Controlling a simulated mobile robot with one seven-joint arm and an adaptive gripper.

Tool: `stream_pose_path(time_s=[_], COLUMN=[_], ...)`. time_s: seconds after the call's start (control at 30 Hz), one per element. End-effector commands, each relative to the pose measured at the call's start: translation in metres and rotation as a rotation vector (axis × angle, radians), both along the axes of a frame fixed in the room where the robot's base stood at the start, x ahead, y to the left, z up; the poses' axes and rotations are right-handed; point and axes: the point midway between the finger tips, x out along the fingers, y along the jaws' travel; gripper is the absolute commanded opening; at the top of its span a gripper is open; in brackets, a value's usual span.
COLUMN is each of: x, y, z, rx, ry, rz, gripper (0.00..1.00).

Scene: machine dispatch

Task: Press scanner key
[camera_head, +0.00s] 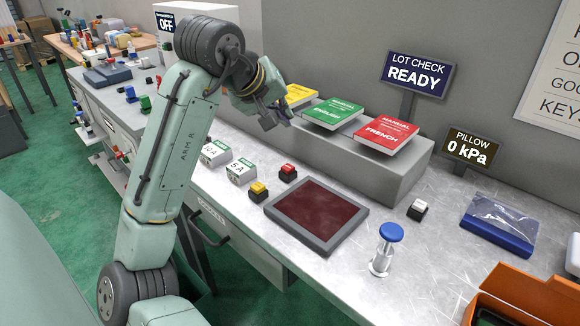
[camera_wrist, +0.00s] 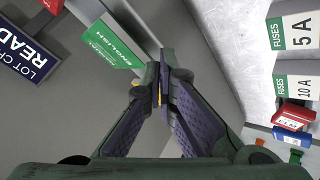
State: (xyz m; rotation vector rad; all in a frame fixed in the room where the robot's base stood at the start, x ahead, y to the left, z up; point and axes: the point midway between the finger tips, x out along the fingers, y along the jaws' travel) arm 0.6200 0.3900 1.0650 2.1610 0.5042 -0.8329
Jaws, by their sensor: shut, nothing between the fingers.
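A flat dark-red plate in a grey frame (camera_head: 318,215), which looks like the scanner, lies on the metal bench. A yellow key (camera_head: 258,190) and a red key (camera_head: 288,172) stand at its left side, and a white key (camera_head: 418,209) stands to its right. I cannot tell which one is the scanner key. My gripper (camera_head: 277,118) is above the bench, near the manuals and behind the red key, apart from all keys. In the wrist view its fingers (camera_wrist: 160,88) meet at the tips, empty. No key shows clearly there.
A raised grey shelf holds the green English manual (camera_head: 333,113), the red French manual (camera_head: 386,135) and a yellow one (camera_head: 299,94). Fuse boxes (camera_head: 240,171) stand left of the keys. A blue-topped post (camera_head: 391,233) and an orange bin (camera_head: 525,295) stand at front right. The lot-check sign (camera_head: 417,75) reads READY.

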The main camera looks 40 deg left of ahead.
Motion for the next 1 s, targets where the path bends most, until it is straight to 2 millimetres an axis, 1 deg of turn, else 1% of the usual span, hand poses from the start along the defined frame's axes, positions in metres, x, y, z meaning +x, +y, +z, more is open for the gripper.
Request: stream_pose_path(time_s=[0.17,0.27,0.37,0.6,0.7,0.83,1.0], x=[0.0,0.0,0.0,0.0,0.0,0.001,0.001], y=[0.0,0.0,0.0,0.0,-0.001,-0.001,0.0], z=[-0.008,-0.017,-0.029,-0.065,-0.076,-0.085,-0.088], rx=[0.002,0.002,0.002,0.003,0.0,0.001,0.001], ry=[-0.001,0.0,0.0,0.0,-0.002,-0.003,-0.002], rz=[0.0,0.001,0.001,0.0,-0.002,-0.002,-0.002], gripper=[0.0,0.0,0.0,0.0,0.0,0.0,0.0])
